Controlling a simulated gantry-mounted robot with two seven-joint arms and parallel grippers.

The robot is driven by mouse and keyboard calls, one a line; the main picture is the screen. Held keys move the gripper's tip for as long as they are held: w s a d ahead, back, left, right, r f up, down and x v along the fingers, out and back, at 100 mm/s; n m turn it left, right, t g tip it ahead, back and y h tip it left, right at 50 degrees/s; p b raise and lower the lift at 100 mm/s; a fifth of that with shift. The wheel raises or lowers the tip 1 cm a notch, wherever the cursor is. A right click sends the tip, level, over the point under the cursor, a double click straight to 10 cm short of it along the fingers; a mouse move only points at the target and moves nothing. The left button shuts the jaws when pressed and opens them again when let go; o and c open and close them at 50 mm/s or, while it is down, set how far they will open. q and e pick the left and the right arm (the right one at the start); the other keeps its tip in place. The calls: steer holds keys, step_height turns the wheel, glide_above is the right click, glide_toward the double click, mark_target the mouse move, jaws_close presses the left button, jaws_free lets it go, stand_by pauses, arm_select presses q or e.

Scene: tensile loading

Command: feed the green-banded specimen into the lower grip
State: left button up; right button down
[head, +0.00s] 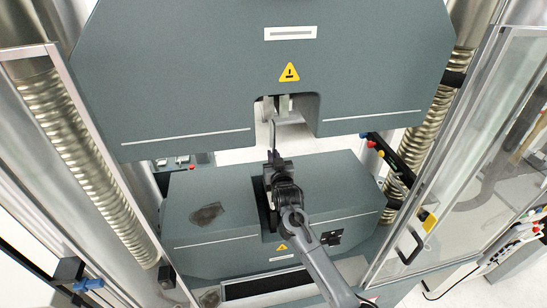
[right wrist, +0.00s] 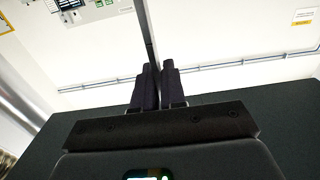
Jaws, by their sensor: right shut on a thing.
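My right gripper (head: 273,156) is shut on a thin grey specimen strip (head: 273,134), which stands upright from the fingertips toward the notch of the upper crosshead. In the right wrist view the same strip (right wrist: 146,25) rises, slightly tilted, from between the dark fingers (right wrist: 157,72). No green band can be made out on it, and its lower end is hidden by the gripper. The lower grip's block (head: 335,183) has a dark slot (head: 262,205) in its middle, partly covered by my right gripper and arm. My left gripper is not in view.
The large upper crosshead (head: 200,70) hangs above, with pale upper grip jaws (head: 284,104) in its notch. Ribbed columns (head: 80,150) stand at both sides. Glass doors flank the frame; the right one has a black handle (head: 410,245). A dark patch (head: 207,213) marks the lower block's top.

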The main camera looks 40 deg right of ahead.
stand_by(0.4)
steer(key=shift+f, duration=0.15)
steer(key=c, duration=1.1)
jaws_free()
steer(key=shift+f, duration=0.2)
steer(key=s+a+f+n+g+y+p, duration=0.1)
steer(key=s+a+f, duration=0.2)
steer(key=s, duration=0.4)
steer(key=s+a+f+n+g+y+p, duration=0.1)
steer(key=s+a+f, duration=0.3)
steer(key=s, duration=0.4)
steer(key=s+a+f+n+g+y+p, duration=0.1)
steer(key=s+a+f, duration=0.2)
steer(key=s, duration=0.4)
steer(key=s+a+n+g+y, duration=0.1)
steer(key=s+a+g, duration=0.2)
steer(key=s, duration=0.4)
steer(key=s+a+f+n+g+y+p, duration=0.1)
steer(key=s+a+g+y, duration=0.1)
steer(key=s+a, duration=0.3)
steer(key=s+a+n+g+y, duration=0.2)
steer(key=s+a+g, duration=0.2)
steer(key=s, duration=0.6)
steer(key=shift+a+f+g+p, duration=0.2)
steer(key=shift+a+g+p, duration=0.1)
steer(key=shift+a+p, duration=0.1)
